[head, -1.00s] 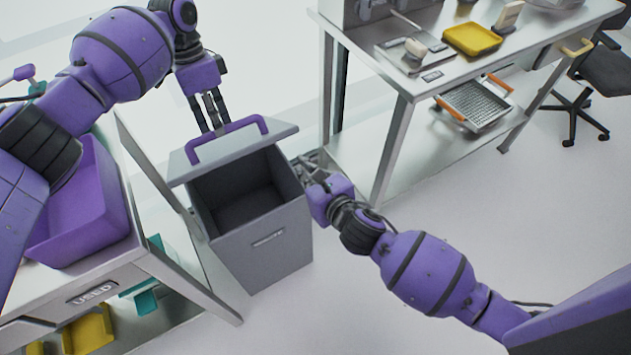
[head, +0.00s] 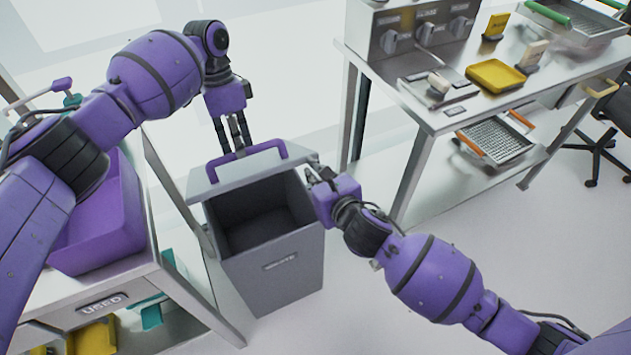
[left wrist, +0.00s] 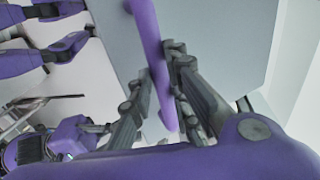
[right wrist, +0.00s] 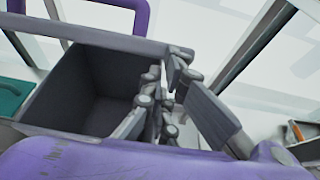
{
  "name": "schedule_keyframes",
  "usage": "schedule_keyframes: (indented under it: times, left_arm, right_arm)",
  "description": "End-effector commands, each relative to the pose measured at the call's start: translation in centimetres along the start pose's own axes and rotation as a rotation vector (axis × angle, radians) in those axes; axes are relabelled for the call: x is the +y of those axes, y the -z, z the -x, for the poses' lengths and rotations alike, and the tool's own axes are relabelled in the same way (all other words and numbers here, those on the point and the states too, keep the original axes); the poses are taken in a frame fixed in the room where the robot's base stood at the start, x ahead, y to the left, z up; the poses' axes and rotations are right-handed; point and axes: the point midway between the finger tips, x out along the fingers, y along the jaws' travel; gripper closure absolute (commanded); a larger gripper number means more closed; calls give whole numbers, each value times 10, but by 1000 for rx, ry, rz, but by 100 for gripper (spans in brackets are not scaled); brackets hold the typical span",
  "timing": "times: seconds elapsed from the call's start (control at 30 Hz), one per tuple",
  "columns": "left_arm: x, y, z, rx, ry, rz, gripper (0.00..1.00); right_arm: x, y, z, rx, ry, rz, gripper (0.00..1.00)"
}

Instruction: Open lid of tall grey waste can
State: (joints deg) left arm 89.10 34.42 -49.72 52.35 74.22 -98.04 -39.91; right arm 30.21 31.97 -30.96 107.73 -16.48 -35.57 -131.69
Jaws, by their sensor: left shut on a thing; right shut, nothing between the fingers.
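The tall grey waste can (head: 272,268) stands on the floor between two metal tables, its opening uncovered and empty inside. Its grey lid (head: 207,181) is raised at the far side of the opening, with a purple arched handle (head: 262,148) on it. My left gripper (head: 238,150) is shut on the handle; in the left wrist view the fingers (left wrist: 165,85) pinch the purple bar. My right gripper (head: 314,168) is shut with nothing between its fingers, at the can's upper right rim. The right wrist view shows its fingers (right wrist: 170,85) beside the can's opening.
A metal table with a purple bin (head: 100,225) and a USED label stands close on the left. A metal workbench (head: 440,115) with a yellow tray (head: 495,75) stands at the right. Floor in front of the can is clear.

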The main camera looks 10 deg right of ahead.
Motion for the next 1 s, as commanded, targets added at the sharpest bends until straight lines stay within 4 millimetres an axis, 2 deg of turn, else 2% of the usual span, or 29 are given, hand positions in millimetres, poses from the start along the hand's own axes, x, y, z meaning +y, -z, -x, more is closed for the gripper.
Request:
schedule_keyframes:
  times: [0.03, 0.27, 0.3, 0.4, 0.87, 1.0]
  left_arm:
    - [-10, -8, -8, -8, 24, 17, 100]
    - [-10, -8, -8, -8, 24, 17, 100]
    - [-10, -8, -8, -8, 23, 17, 78]
    - [-10, -7, -7, -7, 23, 16, 65]
    - [-7, -2, -2, 0, 22, 8, 64]
    - [-7, -1, 8, 2, 23, 7, 64]
  right_arm:
    - [0, 0, -1, 3, 1, 1, 100]
    - [0, 1, -1, 5, 1, -2, 100]
    - [0, 1, -1, 5, 1, -2, 100]
    - [0, 1, -1, 5, 1, -2, 100]
    - [2, 4, -2, 11, -2, -4, 100]
    - [2, 4, -2, 12, -3, -5, 100]
